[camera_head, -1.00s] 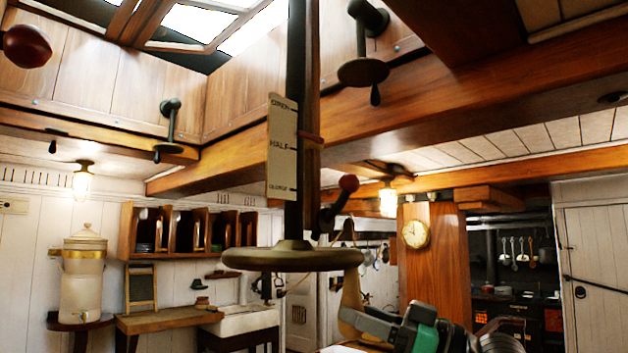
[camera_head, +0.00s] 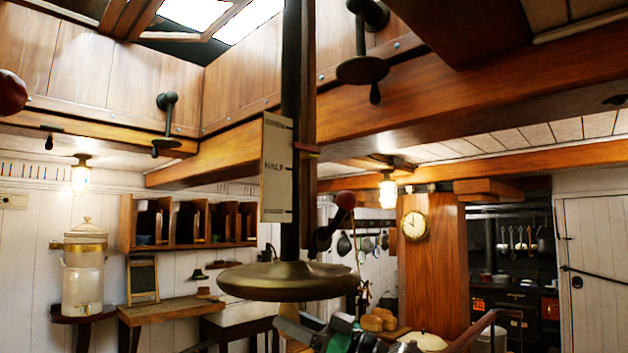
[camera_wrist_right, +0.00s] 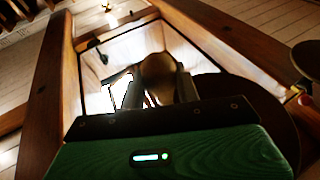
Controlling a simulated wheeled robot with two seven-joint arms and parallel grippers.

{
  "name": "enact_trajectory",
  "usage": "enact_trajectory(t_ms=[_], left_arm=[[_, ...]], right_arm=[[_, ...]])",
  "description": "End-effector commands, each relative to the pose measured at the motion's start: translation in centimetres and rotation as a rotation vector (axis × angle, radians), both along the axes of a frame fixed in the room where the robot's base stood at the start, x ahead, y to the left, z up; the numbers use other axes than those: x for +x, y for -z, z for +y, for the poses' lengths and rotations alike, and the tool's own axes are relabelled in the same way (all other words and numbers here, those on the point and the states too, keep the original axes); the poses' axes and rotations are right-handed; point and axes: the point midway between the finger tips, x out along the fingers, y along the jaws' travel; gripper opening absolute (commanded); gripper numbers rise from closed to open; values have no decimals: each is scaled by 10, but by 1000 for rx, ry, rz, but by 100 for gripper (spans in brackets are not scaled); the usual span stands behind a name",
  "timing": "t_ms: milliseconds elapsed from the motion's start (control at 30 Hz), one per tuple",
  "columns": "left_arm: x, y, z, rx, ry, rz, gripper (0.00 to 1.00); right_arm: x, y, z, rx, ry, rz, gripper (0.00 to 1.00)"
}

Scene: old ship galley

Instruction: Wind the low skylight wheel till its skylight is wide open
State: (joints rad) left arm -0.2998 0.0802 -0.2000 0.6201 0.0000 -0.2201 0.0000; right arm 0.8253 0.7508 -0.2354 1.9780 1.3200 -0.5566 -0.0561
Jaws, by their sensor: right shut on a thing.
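The bronze low wheel (camera_head: 290,282) sits level on a dark vertical shaft in the middle of the head view. A pale scale plate (camera_head: 276,170) hangs beside the shaft. A reddish band (camera_head: 308,150) on the shaft lies a little above its HALF mark. My right gripper (camera_wrist_right: 157,92) is shut on a rounded wooden handle (camera_wrist_right: 158,68), seen between its fingers in the wrist view. Bright skylight panes (camera_head: 200,12) show at the top, partly cut off. My left gripper is not in view.
A red-knobbed crank (camera_head: 340,210) stands close behind the shaft. Other small wheels hang from brackets, at the upper right (camera_head: 362,69) and left (camera_head: 166,143). A thick wooden beam (camera_head: 400,110) crosses overhead. A bench and shelf stand at the back left.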

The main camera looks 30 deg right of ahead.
Motion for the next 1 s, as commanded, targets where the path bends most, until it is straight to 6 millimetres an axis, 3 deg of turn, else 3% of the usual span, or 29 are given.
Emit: enact_trajectory(t_ms=[133,400,600,800,1000], left_arm=[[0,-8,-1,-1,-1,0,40],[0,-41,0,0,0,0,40],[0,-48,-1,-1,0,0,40],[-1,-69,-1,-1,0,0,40],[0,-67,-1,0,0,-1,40]], right_arm=[[11,2,9,-3,7,8,9],[6,-5,50,-1,2,8,9],[3,-3,67,0,4,4,8],[-20,-9,92,3,-2,1,9],[-36,-7,109,2,0,-1,9]])
